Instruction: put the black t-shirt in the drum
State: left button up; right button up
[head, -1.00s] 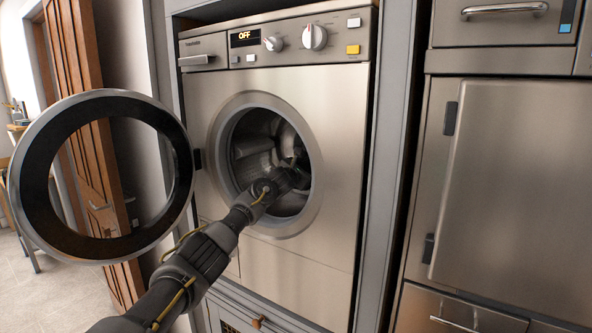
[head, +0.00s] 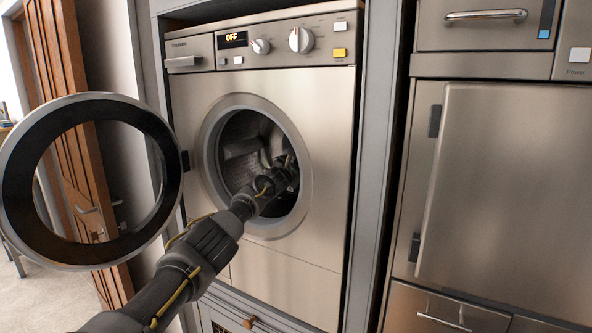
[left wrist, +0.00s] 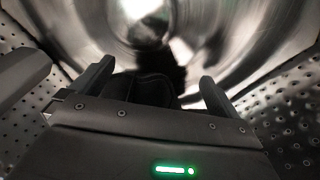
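The drum (head: 240,150) of the washing machine stands open. My left arm reaches through the round opening, and my left gripper (head: 288,176) is inside the drum, towards its right side. In the left wrist view the two fingers of my left gripper (left wrist: 158,82) are wide apart. A dark, rounded, folded shape (left wrist: 146,90) lies between and just beyond them; it looks like the black t-shirt, but I cannot tell whether the fingers touch it. In the head view no t-shirt can be made out. My right gripper is not in view.
The round door (head: 22,215) is swung open to the left, beside my arm. The panel display (head: 232,39) reads OFF. Steel cabinets (head: 490,180) stand at the right.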

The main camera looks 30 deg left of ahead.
pick_arm(q)
jog(key=shift+f, duration=0.1)
jog(key=b+v, duration=0.3)
jog(key=v, duration=0.7)
jog(key=shift+s, duration=0.4)
dwell(0.7)
